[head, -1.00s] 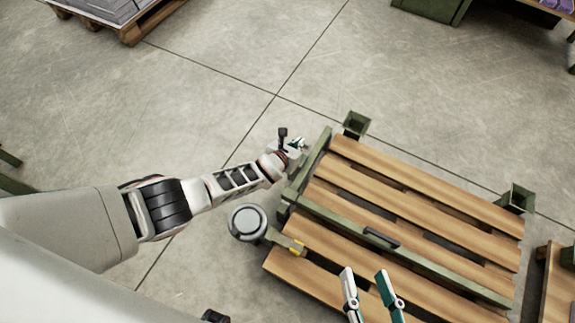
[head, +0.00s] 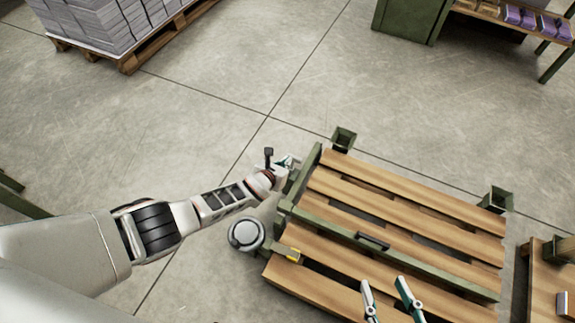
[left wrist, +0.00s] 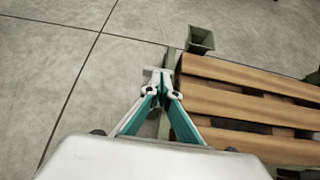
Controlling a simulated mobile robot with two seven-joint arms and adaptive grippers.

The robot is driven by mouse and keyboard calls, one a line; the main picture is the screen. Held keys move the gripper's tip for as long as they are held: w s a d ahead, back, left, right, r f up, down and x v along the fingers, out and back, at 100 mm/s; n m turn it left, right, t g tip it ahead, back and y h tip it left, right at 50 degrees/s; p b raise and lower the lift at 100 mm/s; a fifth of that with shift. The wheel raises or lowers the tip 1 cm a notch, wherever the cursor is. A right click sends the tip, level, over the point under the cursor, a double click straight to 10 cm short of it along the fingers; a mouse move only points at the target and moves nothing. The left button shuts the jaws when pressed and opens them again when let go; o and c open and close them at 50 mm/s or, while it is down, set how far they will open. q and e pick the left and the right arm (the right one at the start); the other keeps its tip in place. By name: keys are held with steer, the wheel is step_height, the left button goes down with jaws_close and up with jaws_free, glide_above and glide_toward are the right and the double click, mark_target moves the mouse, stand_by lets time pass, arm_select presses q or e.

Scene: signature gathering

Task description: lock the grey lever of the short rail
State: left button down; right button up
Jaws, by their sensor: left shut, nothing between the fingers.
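The short rail (head: 309,167) is a green bar along the left end of a slatted wooden pallet. My left gripper (head: 286,162) is shut and empty, just outside that rail near its far end. In the left wrist view its teal fingers (left wrist: 158,80) meet close beside the green rail (left wrist: 171,62).
A long green rail (head: 425,266) with a dark handle (head: 373,240) crosses the pallet slats (head: 400,191). Green corner sockets (head: 343,138) stand behind.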

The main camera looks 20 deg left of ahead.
arm_select(q)
step_height(320, 180, up, 7)
steer(key=s+p, duration=0.2)
steer(key=p, duration=0.2)
steer(key=shift+s+a+p, duration=0.15)
steer(key=shift+a+p, duration=0.15)
steer(key=shift+p, duration=0.05)
arm_select(e)
steer(key=shift+n+g+h, duration=0.5)
steer(key=shift+n+h, duration=0.1)
steer(key=shift+h, duration=0.1)
steer(key=d+f, duration=0.1)
steer(key=s+d, duration=0.1)
steer(key=d, duration=0.1)
steer(key=d+f, duration=0.1)
steer(key=shift+s+d+f, duration=0.3)
steer(key=shift+d, duration=0.1)
